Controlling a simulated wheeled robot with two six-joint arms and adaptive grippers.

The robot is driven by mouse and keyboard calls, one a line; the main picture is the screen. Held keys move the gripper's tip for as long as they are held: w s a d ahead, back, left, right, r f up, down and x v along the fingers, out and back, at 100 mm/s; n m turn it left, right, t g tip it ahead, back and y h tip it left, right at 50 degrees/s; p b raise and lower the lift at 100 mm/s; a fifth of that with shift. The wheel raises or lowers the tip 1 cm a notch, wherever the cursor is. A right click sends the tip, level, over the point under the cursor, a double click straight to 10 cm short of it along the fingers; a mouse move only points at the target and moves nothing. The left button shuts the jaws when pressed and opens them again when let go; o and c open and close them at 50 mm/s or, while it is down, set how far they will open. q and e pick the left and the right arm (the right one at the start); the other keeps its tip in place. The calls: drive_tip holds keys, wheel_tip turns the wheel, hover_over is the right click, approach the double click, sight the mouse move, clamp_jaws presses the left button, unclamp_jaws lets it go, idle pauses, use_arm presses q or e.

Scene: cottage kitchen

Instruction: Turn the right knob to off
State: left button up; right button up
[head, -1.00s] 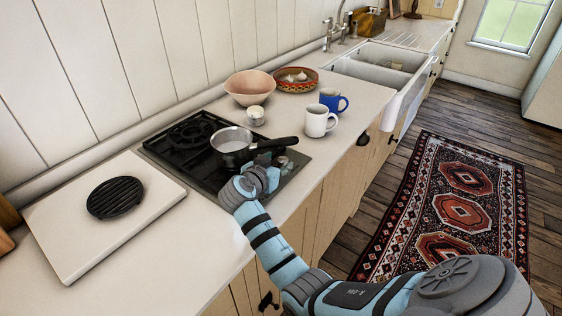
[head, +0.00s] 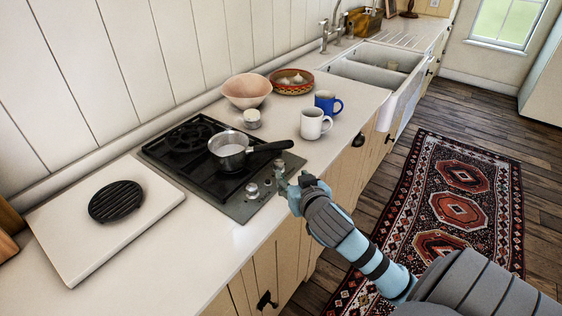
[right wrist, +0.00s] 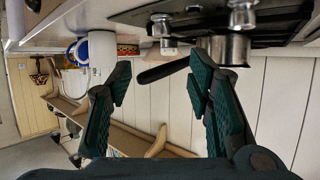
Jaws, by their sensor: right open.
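The black hob (head: 205,178) is set in the counter with metal knobs along its front edge. The right knob (head: 281,167) is near my right gripper (head: 287,184), which is at the hob's front right corner. In the right wrist view, which is upside down, this knob (right wrist: 163,27) lies beyond the open fingers of my right gripper (right wrist: 160,72), apart from them. Another knob (head: 252,190) is farther left; it also shows in the wrist view (right wrist: 242,14). The knobs' settings are too small to tell. My left gripper is out of view.
A saucepan (head: 229,158) stands on the hob, its black handle (head: 268,147) reaching right above the knob side. White (head: 312,125) and blue (head: 326,102) mugs, a jar (head: 252,118) and bowls (head: 246,92) stand to the right. The front counter strip is clear.

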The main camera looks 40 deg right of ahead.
sight(278, 162)
drive_tip(key=b+x, duration=0.2)
drive_tip(key=x, duration=1.1)
drive_tip(key=shift+f, duration=0.2)
drive_tip(key=shift+w+f, duration=0.1)
drive_tip(key=shift+w, duration=0.35)
drive_tip(key=shift+c, duration=0.6)
